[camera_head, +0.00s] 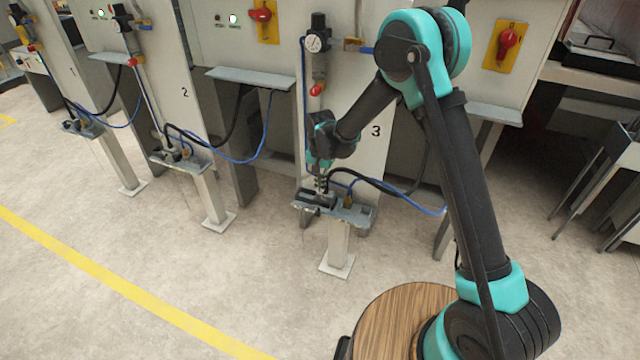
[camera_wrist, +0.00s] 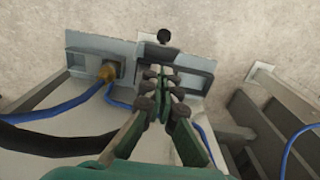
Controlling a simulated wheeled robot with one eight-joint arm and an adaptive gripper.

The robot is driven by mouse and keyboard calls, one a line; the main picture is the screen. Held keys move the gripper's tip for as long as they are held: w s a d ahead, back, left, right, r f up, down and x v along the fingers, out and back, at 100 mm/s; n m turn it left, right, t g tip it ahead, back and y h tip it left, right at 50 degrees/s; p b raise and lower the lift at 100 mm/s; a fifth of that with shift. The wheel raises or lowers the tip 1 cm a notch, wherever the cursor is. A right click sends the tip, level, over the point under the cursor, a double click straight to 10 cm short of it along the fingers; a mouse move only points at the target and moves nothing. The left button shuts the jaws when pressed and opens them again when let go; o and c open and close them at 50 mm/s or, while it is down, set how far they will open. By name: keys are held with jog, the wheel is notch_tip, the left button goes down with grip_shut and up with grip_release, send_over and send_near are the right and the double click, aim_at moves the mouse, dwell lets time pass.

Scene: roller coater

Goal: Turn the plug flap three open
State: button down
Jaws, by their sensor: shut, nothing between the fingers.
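The station marked 3 has a small grey shelf (camera_head: 362,215) on a post, with a dark plug unit (camera_head: 316,199) on it. My gripper (camera_head: 321,187) points down at the plug unit. In the wrist view the fingers of my gripper (camera_wrist: 163,82) are together, with nothing seen between them. They cover part of the housing, so I cannot tell the flap's position or whether they touch it.
A brass fitting (camera_wrist: 107,73) with a blue hose sits left of my fingers in the wrist view. A black cable (camera_wrist: 45,140) runs beside it. Panel three (camera_head: 352,100) stands close behind, with a pressure gauge (camera_head: 316,43). The floor in front is clear.

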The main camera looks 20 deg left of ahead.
aim_at(320, 199)
notch_tip(320, 199, down, 7)
dwell(0.3)
jog(key=shift+s+a, duration=0.1)
jog(key=shift+a, duration=0.05)
dwell(0.3)
